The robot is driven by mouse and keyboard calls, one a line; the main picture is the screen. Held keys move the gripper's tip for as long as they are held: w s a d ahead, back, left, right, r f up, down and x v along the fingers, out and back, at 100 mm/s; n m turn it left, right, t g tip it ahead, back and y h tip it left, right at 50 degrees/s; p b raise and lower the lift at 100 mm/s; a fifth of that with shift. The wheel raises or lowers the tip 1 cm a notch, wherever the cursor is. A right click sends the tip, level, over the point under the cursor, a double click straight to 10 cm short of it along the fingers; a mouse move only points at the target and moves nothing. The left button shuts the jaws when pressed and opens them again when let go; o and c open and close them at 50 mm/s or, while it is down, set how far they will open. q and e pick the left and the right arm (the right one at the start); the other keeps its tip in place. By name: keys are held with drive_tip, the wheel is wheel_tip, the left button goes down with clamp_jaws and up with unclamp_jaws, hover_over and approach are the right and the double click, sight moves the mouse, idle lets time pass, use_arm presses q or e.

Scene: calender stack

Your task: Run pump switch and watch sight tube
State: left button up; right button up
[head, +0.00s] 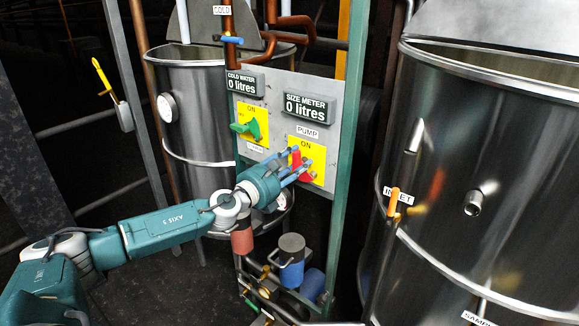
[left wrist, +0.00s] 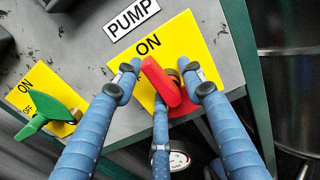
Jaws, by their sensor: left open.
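The red pump switch (head: 296,160) sits on a yellow plate marked ON, below the PUMP label (head: 307,132). In the left wrist view the red handle (left wrist: 160,82) is tilted, its upper end toward the upper left. My left gripper (head: 297,169) is open at the switch. Its blue fingers (left wrist: 160,92) stand on both sides of the red handle, with a third finger below; I cannot tell whether they touch it. The size meter (head: 308,106) reads 0 litres. I cannot make out a sight tube. My right gripper is not in view.
A green switch (head: 247,129) is left of the pump switch, under the cold water meter (head: 245,83) reading 0 litres. Steel tanks stand left (head: 200,120) and right (head: 500,140); the right one has an orange inlet handle (head: 393,203). A green post (head: 347,150) edges the panel.

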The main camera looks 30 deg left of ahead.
use_arm(q)
drive_tip(key=s, duration=1.1)
drive_tip(key=shift+s+a, duration=0.4)
idle(6.5)
